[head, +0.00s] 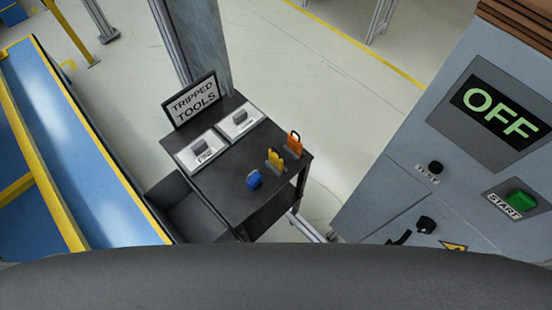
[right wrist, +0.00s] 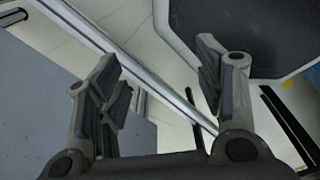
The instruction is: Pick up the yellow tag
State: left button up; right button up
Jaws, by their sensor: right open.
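The yellow tag (head: 275,158) stands upright on the small dark table (head: 232,196) in the head view. It is between a blue tag (head: 254,180) on its near left and an orange tag (head: 294,144) on its far right. My right gripper (right wrist: 160,82) shows only in the right wrist view. Its two fingers are spread apart with nothing between them. The yellow tag is not in the right wrist view. My left gripper is in neither view.
Two pale panels (head: 203,153) and a "TRIPPED TOOLS" sign (head: 193,102) are on the table's far side. A grey cabinet (head: 400,140) with an OFF screen (head: 498,112) and green start button (head: 520,200) stands right. A blue conveyor (head: 95,165) runs along the left.

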aim_at(275, 160)
jog(key=k+l+z, duration=0.8)
